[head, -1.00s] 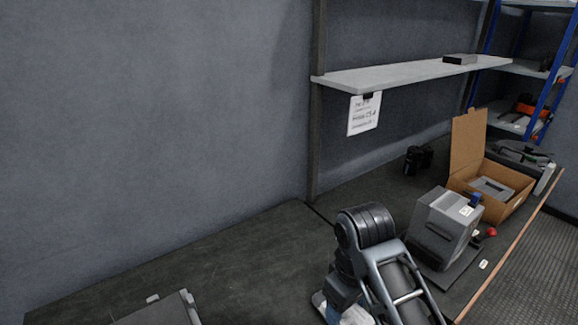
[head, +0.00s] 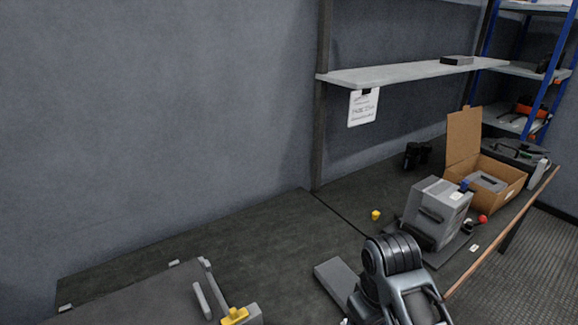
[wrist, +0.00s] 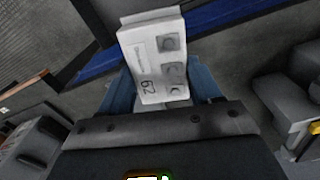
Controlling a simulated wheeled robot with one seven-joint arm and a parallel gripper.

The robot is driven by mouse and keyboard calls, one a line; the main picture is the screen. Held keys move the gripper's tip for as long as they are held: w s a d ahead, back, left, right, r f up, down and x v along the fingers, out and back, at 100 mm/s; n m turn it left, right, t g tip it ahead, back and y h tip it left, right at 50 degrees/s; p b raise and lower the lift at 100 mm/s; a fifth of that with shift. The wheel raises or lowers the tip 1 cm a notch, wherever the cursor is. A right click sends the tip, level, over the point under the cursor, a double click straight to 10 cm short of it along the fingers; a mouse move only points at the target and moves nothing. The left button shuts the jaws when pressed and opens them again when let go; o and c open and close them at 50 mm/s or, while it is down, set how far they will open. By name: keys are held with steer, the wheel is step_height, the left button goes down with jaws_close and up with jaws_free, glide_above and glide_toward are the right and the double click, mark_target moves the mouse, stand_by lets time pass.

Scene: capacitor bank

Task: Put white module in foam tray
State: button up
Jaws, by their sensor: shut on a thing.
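The white module (wrist: 155,58) has printed text, a "62" and dark round marks on its face. In the wrist view my gripper (wrist: 165,90) is shut on it, with a blue finger on either side. In the head view my arm shows at bottom right, and the gripper and module are hidden or out of frame. A grey insert with a slot (head: 487,181) lies in an open cardboard box (head: 512,195) at the right. I cannot tell whether that is the foam tray.
A grey boxy unit (head: 440,208) stands between my arm and the cardboard box. Small yellow (head: 376,215) and red (head: 483,219) pieces lie nearby. A flat grey block (head: 336,277) lies left of my arm. A grey fixture with a yellow part (head: 235,316) is at lower left.

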steer(key=s+d+f+m, duration=0.2)
steer(key=d+f+m, duration=0.2)
steer(key=d+f, duration=0.2)
steer(key=shift+s+f, duration=0.2)
steer(key=shift+f, duration=0.05)
steer(key=shift+d, duration=0.15)
